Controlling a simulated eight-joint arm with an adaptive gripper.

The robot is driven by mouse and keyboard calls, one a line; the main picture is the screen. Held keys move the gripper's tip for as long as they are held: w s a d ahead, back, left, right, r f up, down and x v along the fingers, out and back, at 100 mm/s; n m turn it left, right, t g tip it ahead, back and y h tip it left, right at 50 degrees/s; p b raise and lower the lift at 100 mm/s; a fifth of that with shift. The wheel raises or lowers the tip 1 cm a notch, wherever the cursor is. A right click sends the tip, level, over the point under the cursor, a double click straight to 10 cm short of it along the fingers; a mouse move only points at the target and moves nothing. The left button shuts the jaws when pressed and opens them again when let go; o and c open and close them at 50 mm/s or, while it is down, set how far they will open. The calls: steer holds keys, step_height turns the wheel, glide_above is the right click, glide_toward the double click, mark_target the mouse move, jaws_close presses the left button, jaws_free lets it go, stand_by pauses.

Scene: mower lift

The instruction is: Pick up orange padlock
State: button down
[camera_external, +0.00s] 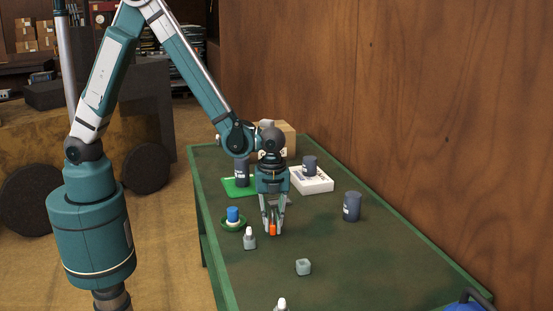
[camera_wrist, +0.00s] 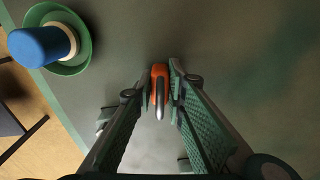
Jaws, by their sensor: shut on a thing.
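The orange padlock (camera_external: 272,229) is between the fingertips of my gripper (camera_external: 273,222), at or just above the green table top. In the wrist view the padlock (camera_wrist: 159,80) shows its orange body and a grey metal part, with a finger against each side. My gripper (camera_wrist: 161,92) is shut on it and points down. The fingers hide the padlock's sides. I cannot tell whether it touches the table.
A green bowl (camera_external: 225,224) with a blue-topped object (camera_external: 233,214) and a small white-capped bottle (camera_external: 249,240) stand left of my gripper. A grey cup (camera_external: 303,267) is in front. A dark canister (camera_external: 352,206) stands right. A white box (camera_external: 322,184) lies behind.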

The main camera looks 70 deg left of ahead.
steer(key=shift+r+p, duration=0.7)
steer(key=shift+r, duration=4.3)
